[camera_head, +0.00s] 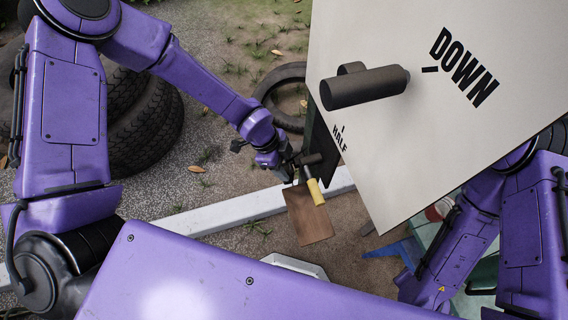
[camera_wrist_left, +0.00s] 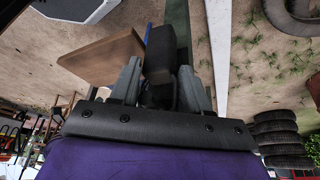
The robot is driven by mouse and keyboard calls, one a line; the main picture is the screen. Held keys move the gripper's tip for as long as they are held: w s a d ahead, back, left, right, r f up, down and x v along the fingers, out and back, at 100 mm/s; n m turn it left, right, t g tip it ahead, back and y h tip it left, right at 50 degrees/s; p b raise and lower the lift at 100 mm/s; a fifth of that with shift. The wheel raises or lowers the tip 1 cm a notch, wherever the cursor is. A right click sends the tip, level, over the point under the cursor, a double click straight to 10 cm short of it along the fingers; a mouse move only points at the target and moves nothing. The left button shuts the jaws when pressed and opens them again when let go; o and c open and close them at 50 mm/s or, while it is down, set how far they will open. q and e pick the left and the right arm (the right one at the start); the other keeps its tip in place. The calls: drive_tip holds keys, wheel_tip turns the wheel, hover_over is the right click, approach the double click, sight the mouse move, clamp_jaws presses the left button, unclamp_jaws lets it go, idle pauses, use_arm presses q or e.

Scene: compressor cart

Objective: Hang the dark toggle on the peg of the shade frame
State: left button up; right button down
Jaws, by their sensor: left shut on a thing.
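My left gripper (camera_head: 300,164) is shut on a dark, roughly cylindrical piece that looks like the dark toggle (camera_head: 313,158). In the left wrist view the dark toggle (camera_wrist_left: 160,62) stands up between the two grey fingers of the left gripper (camera_wrist_left: 160,85). A yellow cylinder (camera_head: 315,191) and a brown flat board (camera_head: 308,216) show just below the gripper in the head view; I cannot tell whether they touch the toggle. The peg of the shade frame cannot be made out for certain. My right gripper is hidden; only its arm shows at the right.
A large pale panel (camera_head: 400,150) marked DOWN and HALF fills the upper right, close to the left gripper. A thick dark handle (camera_head: 362,88) sticks out from it. A white beam (camera_head: 235,212) lies on the ground. Stacked tyres (camera_head: 145,125) stand at left.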

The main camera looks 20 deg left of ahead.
use_arm(q)
drive_tip(key=o, duration=1.1)
drive_tip(key=v, duration=1)
drive_tip(key=shift+a+r+p, duration=0.1)
drive_tip(key=shift+r+p, duration=0.15)
drive_tip(key=shift+p, duration=0.05)
